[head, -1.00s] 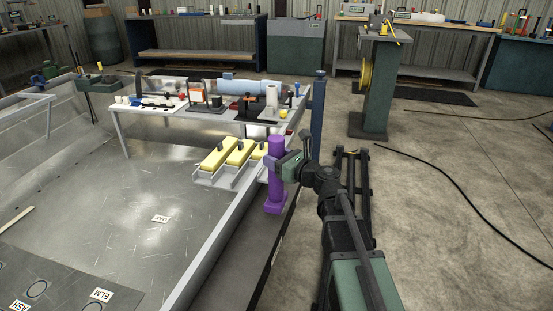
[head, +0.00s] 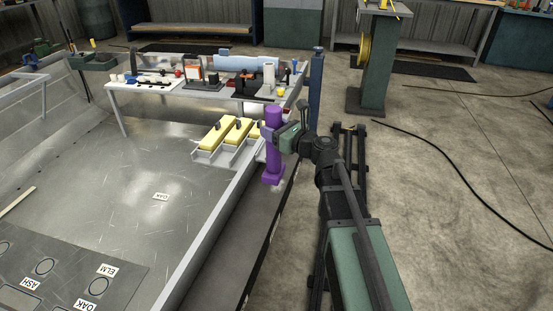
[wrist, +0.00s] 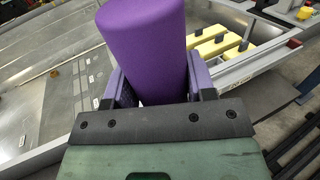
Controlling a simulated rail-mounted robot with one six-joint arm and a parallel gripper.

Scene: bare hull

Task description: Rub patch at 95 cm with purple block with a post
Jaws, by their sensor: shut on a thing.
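The purple block with a post (head: 272,148) stands upright at the right rim of the hull, its wider base at the bottom. My gripper (head: 277,136) is shut on its post from the right. In the wrist view the purple post (wrist: 145,45) rises between the two fingers of my gripper (wrist: 152,88). I cannot tell whether the base touches anything. No patch marked 95 cm can be made out. Round marks show on the dark panel (head: 60,272) at the lower left, beside labels reading ASH, ELM and OAK.
Several yellow blocks (head: 215,136) with dark posts sit in a grey rack just left of the purple block. A white bench (head: 140,84) with tools stands behind. A blue post (head: 316,85) rises behind my arm. The metal hull floor (head: 130,185) is mostly clear.

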